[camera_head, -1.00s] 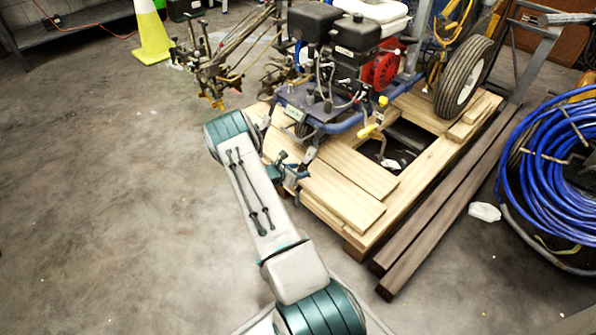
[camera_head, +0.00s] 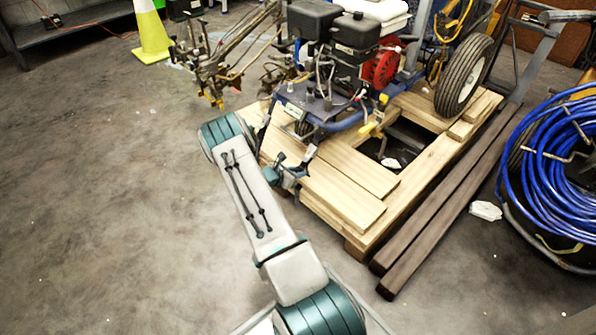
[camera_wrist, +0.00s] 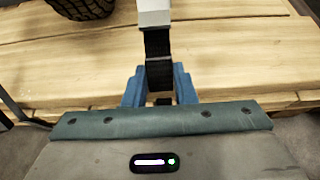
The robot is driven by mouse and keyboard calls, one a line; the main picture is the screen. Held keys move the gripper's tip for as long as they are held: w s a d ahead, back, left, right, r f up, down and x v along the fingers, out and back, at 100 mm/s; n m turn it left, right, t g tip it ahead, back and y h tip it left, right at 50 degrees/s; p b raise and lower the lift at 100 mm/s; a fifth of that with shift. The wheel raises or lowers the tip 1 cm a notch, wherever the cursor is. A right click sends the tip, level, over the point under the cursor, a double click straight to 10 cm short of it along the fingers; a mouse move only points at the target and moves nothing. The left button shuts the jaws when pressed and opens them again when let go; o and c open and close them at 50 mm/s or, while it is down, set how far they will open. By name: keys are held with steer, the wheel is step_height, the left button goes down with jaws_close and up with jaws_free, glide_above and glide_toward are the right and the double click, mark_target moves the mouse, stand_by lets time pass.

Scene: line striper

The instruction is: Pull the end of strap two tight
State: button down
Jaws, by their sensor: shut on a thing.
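A black strap end (camera_wrist: 157,45) hangs from a pale grey piece (camera_wrist: 153,12) at the top of the wrist view. My gripper (camera_wrist: 159,86) has its blue fingers closed on the strap's lower part, and the strap runs up from them nearly straight. The fingers hide the very tip of the strap. In the head view my gripper (camera_head: 290,176) is at the near left edge of the wooden pallet (camera_head: 345,200), beside the line striper (camera_head: 345,60). The strap is too small to make out clearly there.
The line striper stands on the pallet, its black wheel (camera_head: 464,75) at the right. Dark beams (camera_head: 450,205) and a blue hose coil (camera_head: 560,150) lie to the right. A traffic cone (camera_head: 151,35) stands at the back left. The floor at left is clear.

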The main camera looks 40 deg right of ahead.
steer(key=shift+s+a+f+b, duration=0.1)
steer(key=shift+a+f+b, duration=0.4)
steer(key=shift+f, duration=0.4)
steer(key=shift+a+f+b, duration=0.5)
steer(key=shift+f, duration=0.45)
steer(key=shift+s+a+f+b, duration=0.1)
steer(key=shift+a+f+b, duration=0.4)
steer(key=shift+f, duration=0.4)
steer(key=c, duration=1.6)
jaws_free()
steer(key=shift+a+f, duration=0.1)
steer(key=shift+f, duration=0.05)
steer(key=o, duration=0.5)
steer(key=shift+w, duration=0.1)
steer(key=o, duration=0.3)
steer(key=shift+r, duration=0.2)
steer(key=p+v, duration=0.3)
steer(key=v, duration=0.3)
steer(key=shift+a+r, duration=0.25)
steer(key=shift+a, duration=0.05)
